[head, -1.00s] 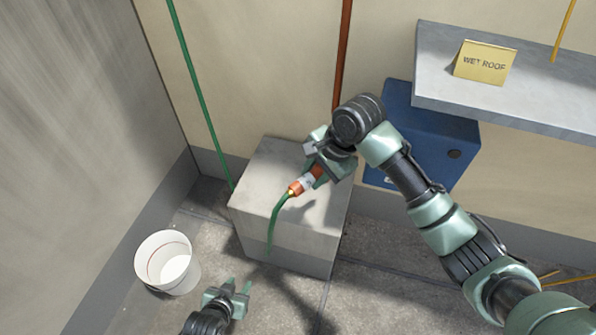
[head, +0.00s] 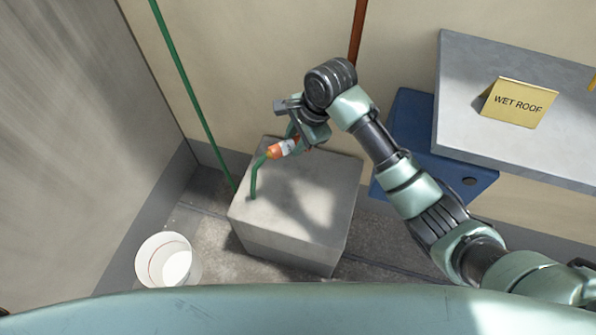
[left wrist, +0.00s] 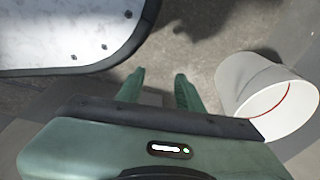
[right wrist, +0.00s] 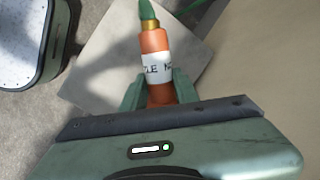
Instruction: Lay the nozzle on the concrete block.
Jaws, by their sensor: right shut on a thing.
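The nozzle (head: 279,150) is orange with a white label and has a short green hose bending down from its end. My right gripper (head: 300,136) is shut on it and holds it over the back part of the concrete block (head: 292,222). In the right wrist view the nozzle (right wrist: 155,44) sits between the fingers (right wrist: 158,92), with the block's grey top (right wrist: 100,62) beyond. The green hose reaches down to the block's top in the head view; I cannot tell if it touches. My left gripper (left wrist: 160,88) is open and empty above the floor, out of the head view.
A white bucket (head: 160,262) stands on the floor left of the block. A green pole (head: 190,90) is behind it.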

